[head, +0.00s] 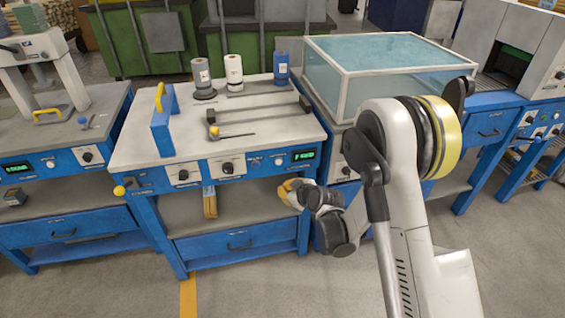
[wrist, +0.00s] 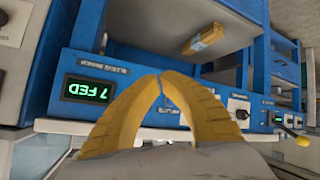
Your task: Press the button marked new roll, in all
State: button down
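The middle machine's blue front panel (head: 241,168) carries knobs, small controls and a green display (head: 303,155). No label reading new roll is legible, so I cannot tell which control is that button. In the wrist view the display (wrist: 88,90) appears upside down and reads 7 FED. My gripper (head: 288,187) is in front of and below the panel's right part, apart from it as far as I can see. In the wrist view my gripper's yellow fingers (wrist: 161,76) meet at the tips with nothing between them. They hide part of the panel.
A yellow-knobbed lever (head: 119,190) sticks out at the panel's left end. On the worktop (head: 185,132) stand rolls and a blue bracket. A glass-sided tank (head: 375,60) is to the right. The floor in front is clear.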

jog(key=shift+w, duration=0.15)
send_near(274, 167)
jog(key=shift+s+f+x, duration=0.15)
jog(key=shift+f+x, duration=0.05)
jog(key=shift+x, duration=1)
jog(key=shift+s+f+x, duration=0.15)
jog(key=shift+f+x, duration=0.05)
jog(key=shift+x, duration=1)
jog(key=shift+w+a, duration=0.1)
jog(key=shift+w, duration=0.25)
jog(key=shift+w+a, duration=0.1)
jog(key=shift+w, duration=0.25)
dwell(0.6)
jog(key=shift+s+d, duration=0.25)
jog(key=shift+s, duration=0.5)
jog(key=shift+s+d, duration=0.25)
jog(key=shift+s, duration=0.55)
jog(key=shift+s+d, duration=0.25)
jog(key=shift+s, duration=0.55)
jog(key=shift+s+d, duration=0.2)
jog(key=shift+s, duration=0.6)
